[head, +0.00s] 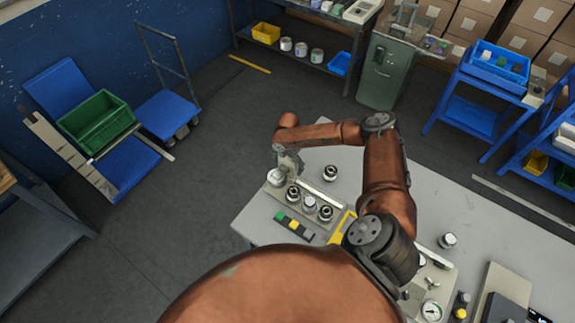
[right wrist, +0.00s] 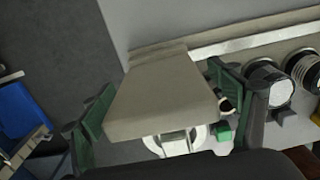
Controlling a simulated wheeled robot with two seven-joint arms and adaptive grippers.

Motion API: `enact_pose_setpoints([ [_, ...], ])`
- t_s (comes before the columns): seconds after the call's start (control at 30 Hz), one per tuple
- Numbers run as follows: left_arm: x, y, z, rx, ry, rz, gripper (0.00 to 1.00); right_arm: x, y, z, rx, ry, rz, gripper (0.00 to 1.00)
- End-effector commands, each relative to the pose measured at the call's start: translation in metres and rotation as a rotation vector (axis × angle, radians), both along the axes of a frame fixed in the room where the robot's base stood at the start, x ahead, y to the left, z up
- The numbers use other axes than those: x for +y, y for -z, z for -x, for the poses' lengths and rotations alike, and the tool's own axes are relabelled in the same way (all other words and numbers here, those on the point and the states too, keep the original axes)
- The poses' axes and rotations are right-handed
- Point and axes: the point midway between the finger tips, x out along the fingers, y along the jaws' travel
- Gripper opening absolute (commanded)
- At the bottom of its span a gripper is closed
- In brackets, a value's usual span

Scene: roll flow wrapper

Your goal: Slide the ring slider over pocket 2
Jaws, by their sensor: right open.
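The ring slider shows in the right wrist view as a beige block (right wrist: 160,95) with a pale ring (right wrist: 176,140) beneath it, at the end of a light rail (right wrist: 245,42). In the head view the pale ring (head: 275,178) is at the left end of a row of round pockets, the closest dark one being (head: 293,194). I cannot read any pocket number. My right gripper (head: 287,163) is open; its green-padded fingers (right wrist: 162,98) stand on either side of the block, with visible gaps. The gripper partly hides the slider in the head view. My left gripper is not in view.
A strip with green, yellow and dark blocks (head: 295,227) lies in front of the row. A loose dark-topped round part (head: 330,173) stands behind it. A yellow piece (head: 342,227) is at the right end. A dial gauge (head: 432,310) sits farther right on the grey table (head: 475,215).

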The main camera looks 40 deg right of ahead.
Motion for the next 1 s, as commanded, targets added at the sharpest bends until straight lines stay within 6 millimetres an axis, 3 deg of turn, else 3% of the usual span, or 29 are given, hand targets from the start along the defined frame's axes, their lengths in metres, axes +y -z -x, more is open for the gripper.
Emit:
enact_pose_setpoints([
  [0.9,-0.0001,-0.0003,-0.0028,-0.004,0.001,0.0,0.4,0.0002,-0.0005,-0.0001,0.0,0.0,0.0,0.21],
  [1.0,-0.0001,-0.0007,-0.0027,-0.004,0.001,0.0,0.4,0.0008,-0.0005,0.0,0.0,-0.001,0.0,0.21],
])
